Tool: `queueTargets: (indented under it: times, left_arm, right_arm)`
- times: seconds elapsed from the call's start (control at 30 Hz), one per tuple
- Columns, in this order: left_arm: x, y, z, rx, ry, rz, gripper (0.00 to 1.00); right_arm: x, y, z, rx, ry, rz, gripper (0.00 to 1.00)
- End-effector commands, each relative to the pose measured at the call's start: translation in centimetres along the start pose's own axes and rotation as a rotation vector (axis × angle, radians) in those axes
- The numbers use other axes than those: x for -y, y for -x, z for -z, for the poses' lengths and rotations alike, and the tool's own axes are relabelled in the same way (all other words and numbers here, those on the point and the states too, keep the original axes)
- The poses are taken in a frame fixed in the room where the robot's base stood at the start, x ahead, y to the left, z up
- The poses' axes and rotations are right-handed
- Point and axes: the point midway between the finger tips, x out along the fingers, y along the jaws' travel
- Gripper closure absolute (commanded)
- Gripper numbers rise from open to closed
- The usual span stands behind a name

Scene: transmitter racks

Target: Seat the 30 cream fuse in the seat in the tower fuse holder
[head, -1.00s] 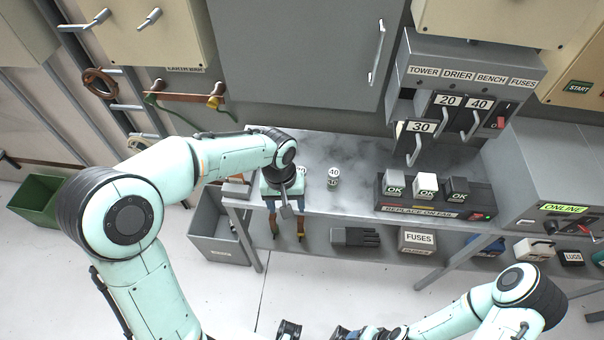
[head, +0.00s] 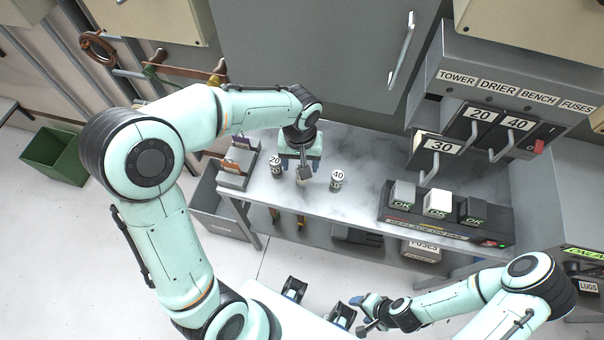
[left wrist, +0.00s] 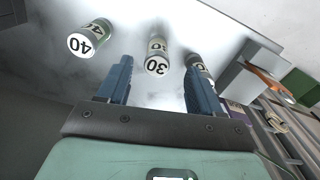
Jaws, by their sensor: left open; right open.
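The 30 cream fuse (left wrist: 157,60) stands on the bench, its top labelled 30, between and just beyond the two fingers of my open left gripper (left wrist: 160,85). In the head view my left gripper (head: 301,165) is over it and hides most of it. The 40 fuse (head: 337,181) stands to the right and the 20 fuse (head: 276,168) to the left. In the left wrist view one finger partly covers the 20 fuse (left wrist: 195,62). The tower fuse holder (head: 439,148), marked 30, sits at the panel's left; its seat is hidden. My right gripper (head: 362,314) is open, low in front.
A tester box (head: 445,222) with several OK blocks stands at the bench's right. A small card rack (head: 236,165) is at its left end. The drier and bench holders, marked 20 (head: 480,115) and 40 (head: 517,123), have handles sticking out. The middle bench (head: 350,150) is clear.

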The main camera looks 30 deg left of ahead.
Motion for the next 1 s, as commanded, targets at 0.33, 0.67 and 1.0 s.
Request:
queueTargets:
  times: [0.33,0.67,1.0]
  left_arm:
    - [-0.1,-3.4,0.1,0.004,0.001,0.002,0.35]
    - [-0.1,-6.5,0.2,0.000,0.001,0.000,0.35]
    - [-0.2,-6.4,0.2,-0.001,0.001,-0.001,0.94]
  right_arm:
    - [0.0,0.0,0.0,-0.001,0.000,0.000,0.35]
    - [0.0,-0.1,0.0,0.000,0.000,0.000,0.35]
    - [0.0,-0.1,0.0,0.000,0.000,0.000,0.35]
